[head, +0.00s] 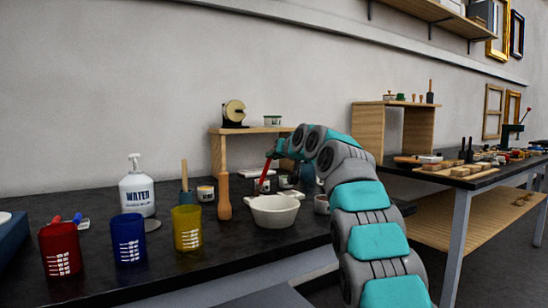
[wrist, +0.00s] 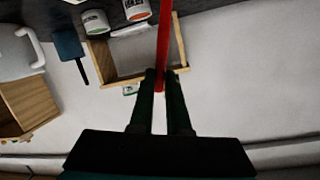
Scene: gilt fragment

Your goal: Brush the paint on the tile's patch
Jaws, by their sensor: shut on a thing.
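My gripper (head: 271,156) is above the dark bench, behind and over the white bowl (head: 274,212). It is shut on a thin red stick, likely the brush handle (head: 264,175), which hangs down toward the bowl area. In the wrist view the red handle (wrist: 164,38) stands between my gripper's fingers (wrist: 160,74). The brush's bristles are not visible. I cannot make out the tile or its patch in either view. Small paint jars (head: 206,193) stand on the bench, and two labelled jars (wrist: 136,9) show in the wrist view.
Red (head: 60,249), blue (head: 128,239) and yellow (head: 187,228) cups stand at the front left. A wooden-handled tool (head: 224,196) stands beside the bowl. A wooden riser (head: 218,157) stands at the back.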

